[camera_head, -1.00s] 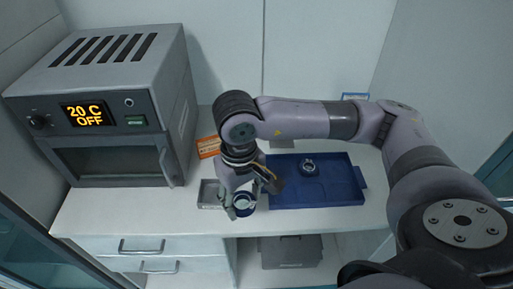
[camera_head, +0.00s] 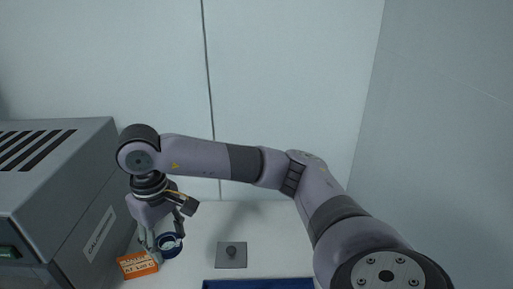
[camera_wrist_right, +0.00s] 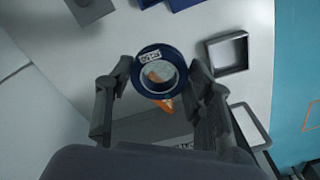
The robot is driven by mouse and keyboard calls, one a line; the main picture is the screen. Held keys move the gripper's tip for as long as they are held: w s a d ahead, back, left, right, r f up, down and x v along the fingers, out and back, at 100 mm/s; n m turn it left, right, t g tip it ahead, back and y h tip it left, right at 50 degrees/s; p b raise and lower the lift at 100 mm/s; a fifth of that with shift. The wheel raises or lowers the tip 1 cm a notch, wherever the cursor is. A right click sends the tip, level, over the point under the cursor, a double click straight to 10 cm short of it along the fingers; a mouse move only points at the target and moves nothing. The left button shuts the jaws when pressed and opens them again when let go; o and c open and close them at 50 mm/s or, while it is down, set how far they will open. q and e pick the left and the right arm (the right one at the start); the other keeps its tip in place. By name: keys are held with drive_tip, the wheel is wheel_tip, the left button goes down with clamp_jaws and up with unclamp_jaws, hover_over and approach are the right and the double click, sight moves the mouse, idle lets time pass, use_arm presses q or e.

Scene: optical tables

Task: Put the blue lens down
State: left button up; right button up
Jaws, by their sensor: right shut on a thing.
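The blue lens is a dark blue ring with a clear middle and a white label; it shows in the head view (camera_head: 162,241) and in the right wrist view (camera_wrist_right: 140,74). My right gripper (camera_head: 165,238) is shut on it. In the right wrist view, the fingers of the gripper (camera_wrist_right: 160,70) press the ring from both sides. White worktop shows beyond the lens, and it appears to be held above the surface. My left gripper is in neither view.
A grey oven (camera_head: 95,205) stands at the left, with an orange card (camera_head: 138,265) beside it. A blue tray (camera_head: 258,284) shows at the bottom edge. An open grey square tray (camera_wrist_right: 208,50) shows in the wrist view.

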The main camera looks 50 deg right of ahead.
drive_tip(key=shift+w+d+r, duration=0.2)
drive_tip(key=shift+w, duration=0.3)
drive_tip(key=shift+w+d+r, duration=0.15)
drive_tip(key=shift+w+d, duration=0.05)
drive_tip(key=shift+w, duration=0.25)
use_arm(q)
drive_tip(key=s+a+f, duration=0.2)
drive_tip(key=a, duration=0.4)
use_arm(e)
drive_tip(key=shift+w+a+r+b, duration=0.35)
drive_tip(key=shift+a+r, duration=0.25)
drive_tip(key=shift+a, duration=0.1)
drive_tip(key=p, duration=0.1)
hover_over(179, 285)
wheel_tip(179, 285, down, 9)
wheel_tip(179, 285, down, 6)
drive_tip(key=shift+s+r+p, duration=0.1)
drive_tip(key=shift+r+p, duration=0.15)
drive_tip(key=shift+p, duration=0.45)
drive_tip(key=shift+f, duration=0.6)
wheel_tip(179, 285, down, 4)
drive_tip(key=shift+f+p, duration=0.1)
drive_tip(key=shift+p, duration=0.45)
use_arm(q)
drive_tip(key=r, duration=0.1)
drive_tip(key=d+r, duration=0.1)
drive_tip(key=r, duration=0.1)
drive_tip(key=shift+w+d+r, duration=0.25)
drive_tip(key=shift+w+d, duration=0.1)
